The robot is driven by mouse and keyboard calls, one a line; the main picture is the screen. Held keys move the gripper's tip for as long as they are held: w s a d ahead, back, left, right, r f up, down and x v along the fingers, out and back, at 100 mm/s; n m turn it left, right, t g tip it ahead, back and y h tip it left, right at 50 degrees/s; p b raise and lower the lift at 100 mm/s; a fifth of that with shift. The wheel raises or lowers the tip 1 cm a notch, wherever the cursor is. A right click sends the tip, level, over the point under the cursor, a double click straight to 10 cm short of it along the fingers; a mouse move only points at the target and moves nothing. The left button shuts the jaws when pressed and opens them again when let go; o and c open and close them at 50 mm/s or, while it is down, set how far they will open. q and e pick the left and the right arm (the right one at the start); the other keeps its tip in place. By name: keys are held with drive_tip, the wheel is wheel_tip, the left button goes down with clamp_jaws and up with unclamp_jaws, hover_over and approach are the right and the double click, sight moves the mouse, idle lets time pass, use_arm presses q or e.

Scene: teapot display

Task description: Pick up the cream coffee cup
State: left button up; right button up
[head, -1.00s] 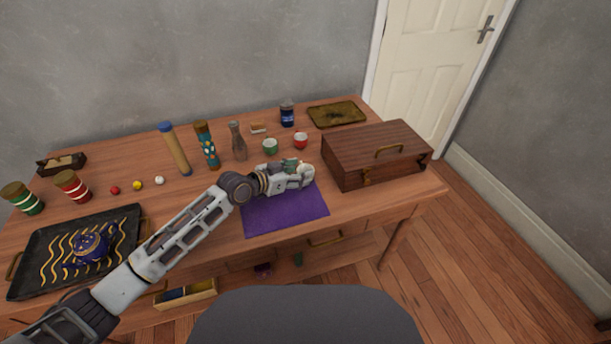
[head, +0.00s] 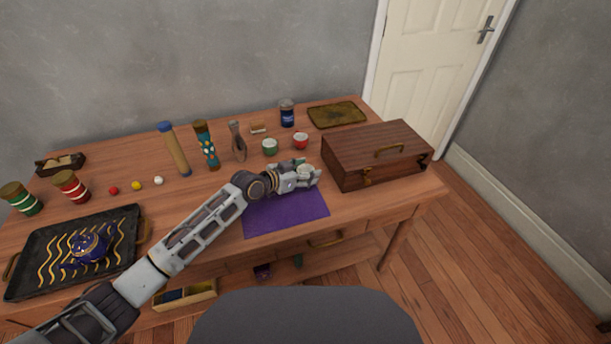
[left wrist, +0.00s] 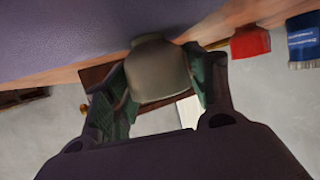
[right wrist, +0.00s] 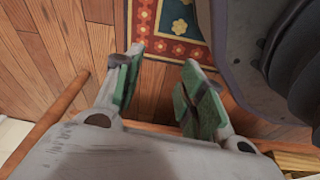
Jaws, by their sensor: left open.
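The cream coffee cup (head: 304,171) is at the right end of my left arm in the head view, by the far edge of the purple mat (head: 285,212). In the left wrist view the cup (left wrist: 158,70) looks dull grey-brown and sits between the two green-padded fingers. My left gripper (head: 309,174) is open around the cup, with a finger on each side; whether the pads touch it I cannot tell. The fingers partly hide the cup in the head view. My right gripper (right wrist: 158,82) is open and empty above the floor.
A wooden box (head: 375,155) stands just right of the left gripper. A black tray (head: 30,275) with a blue teapot (head: 88,248) is at the left. The mat's front is clear.

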use_arm(q)
drive_tip(key=c, duration=0.7)
use_arm(e)
drive_tip(key=shift+d, duration=0.15)
use_arm(q)
drive_tip(key=shift+r, duration=0.1)
drive_tip(key=shift+r, duration=0.6)
drive_tip(key=shift+r+p, duration=0.8)
drive_tip(key=shift+r, duration=3.5)
use_arm(e)
drive_tip(key=shift+s+d+f, duration=0.45)
drive_tip(key=shift+s+f, duration=0.2)
drive_tip(key=shift+f, duration=0.15)
drive_tip(key=shift+s+d+f, duration=0.45)
drive_tip(key=shift+s+f, duration=0.2)
drive_tip(key=shift+f, duration=0.15)
